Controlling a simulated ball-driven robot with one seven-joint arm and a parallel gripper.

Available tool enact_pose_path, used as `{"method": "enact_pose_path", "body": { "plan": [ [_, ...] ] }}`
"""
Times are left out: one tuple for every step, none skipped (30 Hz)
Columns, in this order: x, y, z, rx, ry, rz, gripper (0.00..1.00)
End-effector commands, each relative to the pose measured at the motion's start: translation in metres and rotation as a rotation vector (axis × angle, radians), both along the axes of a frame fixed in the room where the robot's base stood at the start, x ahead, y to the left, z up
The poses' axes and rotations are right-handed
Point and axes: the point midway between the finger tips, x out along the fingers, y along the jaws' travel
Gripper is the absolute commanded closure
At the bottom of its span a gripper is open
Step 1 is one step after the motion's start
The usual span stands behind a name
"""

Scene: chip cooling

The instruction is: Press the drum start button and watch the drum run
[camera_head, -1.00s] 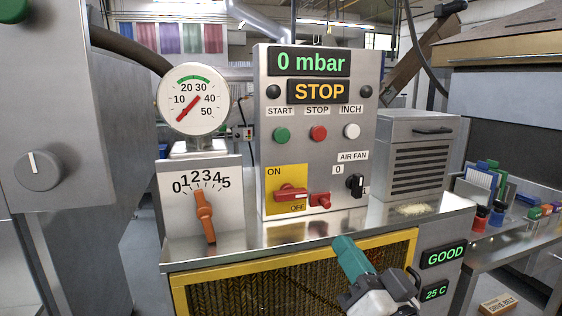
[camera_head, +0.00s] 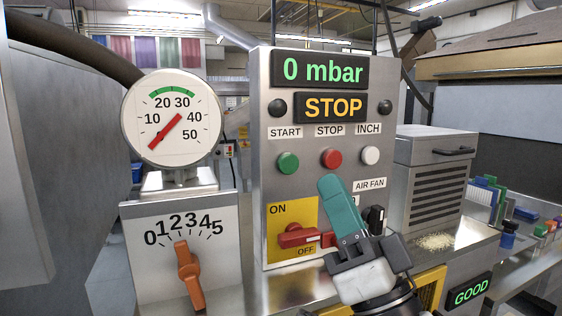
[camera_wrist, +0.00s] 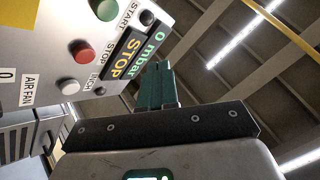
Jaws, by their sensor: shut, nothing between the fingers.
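The control panel (camera_head: 262,115) stands upright ahead, with a green START button (camera_head: 288,163), a red STOP button (camera_head: 331,159) and a white INCH button (camera_head: 370,155) in a row. Its displays (camera_head: 320,88) read 0 mbar and STOP. My gripper (camera_head: 327,182) is shut and empty, its teal fingers just below the red button in the head view and apart from the green one. In the wrist view my gripper (camera_wrist: 158,68) points past the panel, and the green button (camera_wrist: 105,10) is at the upper left. The drum cannot be made out.
A red switch (camera_head: 298,236) on a yellow plate and a black AIR FAN knob (camera_head: 374,219) sit lower on the panel. A gauge (camera_head: 172,120) and an orange lever (camera_head: 188,272) stand to the left. A louvred box (camera_head: 432,190) is at right.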

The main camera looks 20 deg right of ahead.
Motion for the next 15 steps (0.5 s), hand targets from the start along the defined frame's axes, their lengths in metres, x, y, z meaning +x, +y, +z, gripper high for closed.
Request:
{"method": "enact_pose_path", "body": {
  "plan": [
    [0.000, 0.000, 0.000, 0.000, 0.000, 0.000, 1.00],
    [0.000, 0.000, 0.000, 0.000, 0.000, 0.000, 1.00],
    [0.000, 0.000, 0.000, 0.000, 0.000, 0.000, 1.00],
    [0.000, 0.000, 0.000, 0.000, 0.000, 0.000, 1.00],
    [0.000, 0.000, 0.000, 0.000, 0.000, 0.000, 1.00],
    [0.000, 0.000, 0.000, 0.000, 0.000, 0.000, 1.00],
    [0.000, 0.000, 0.000, 0.000, 0.000, 0.000, 1.00],
    [0.000, 0.000, 0.000, 0.000, 0.000, 0.000, 1.00],
    [0.001, 0.000, 0.000, 0.000, 0.001, 0.000, 1.00],
    [0.002, 0.000, 0.000, 0.000, 0.001, 0.000, 1.00],
    [0.003, 0.000, 0.000, 0.000, 0.001, 0.000, 1.00],
    [0.005, 0.000, 0.000, -0.001, 0.001, -0.001, 1.00],
    [0.007, 0.000, 0.001, -0.001, 0.001, -0.001, 1.00],
    [0.010, 0.000, 0.001, -0.001, 0.001, -0.001, 1.00],
    [0.014, 0.000, 0.001, 0.000, 0.002, -0.001, 1.00]
  ]
}}
